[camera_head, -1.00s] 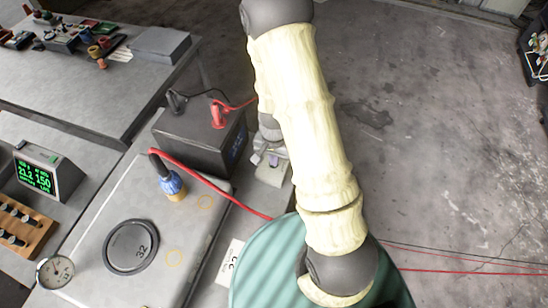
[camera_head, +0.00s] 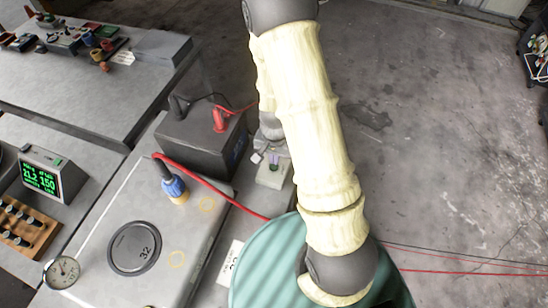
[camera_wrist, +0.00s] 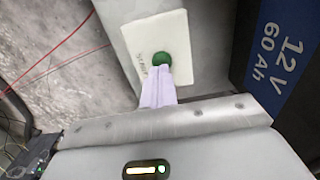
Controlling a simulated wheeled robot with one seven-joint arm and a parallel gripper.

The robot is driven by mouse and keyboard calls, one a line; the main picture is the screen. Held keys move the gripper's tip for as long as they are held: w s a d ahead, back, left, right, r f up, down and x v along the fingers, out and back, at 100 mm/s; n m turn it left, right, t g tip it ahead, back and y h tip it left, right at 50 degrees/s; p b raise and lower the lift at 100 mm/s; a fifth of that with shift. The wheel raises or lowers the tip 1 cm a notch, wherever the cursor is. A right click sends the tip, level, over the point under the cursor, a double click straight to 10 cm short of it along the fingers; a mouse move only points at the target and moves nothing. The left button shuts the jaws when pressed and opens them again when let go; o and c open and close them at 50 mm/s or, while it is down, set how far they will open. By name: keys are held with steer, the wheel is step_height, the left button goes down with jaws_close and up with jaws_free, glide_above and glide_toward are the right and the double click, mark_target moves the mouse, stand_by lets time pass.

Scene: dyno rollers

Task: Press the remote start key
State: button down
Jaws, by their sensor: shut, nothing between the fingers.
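The remote start key is a round green button (camera_wrist: 162,58) on a cream plate (camera_wrist: 138,38) with small dark lettering beside it. In the head view the cream box (camera_head: 272,176) sits beside the dark battery, with a small green spot on its top. My gripper (camera_wrist: 160,70) has its pale lilac fingers together, with nothing held. In the wrist view the fingertips overlap the near edge of the green button; I cannot tell whether they touch it. In the head view my gripper (camera_head: 273,158) is just above the box, partly hidden by my arm.
A dark battery (camera_head: 200,140) marked 12 V 60 Ah stands close to the key, with a red clamp and cables. A grey bench top (camera_head: 190,220) holds a round black disc and a gauge. A teal ribbed drum (camera_head: 262,265) is below my arm.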

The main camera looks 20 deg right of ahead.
mark_target(274, 167)
step_height(274, 167, up, 11)
steer(key=shift+w+f, duration=0.15)
stand_by(0.9)
steer(key=s+r+n+t, duration=0.2)
steer(key=s+r+n, duration=0.5)
steer(key=s+r, duration=0.1)
steer(key=shift+d+r, duration=0.25)
steer(key=shift+r, duration=0.25)
steer(key=shift+w, duration=0.1)
stand_by(2.6)
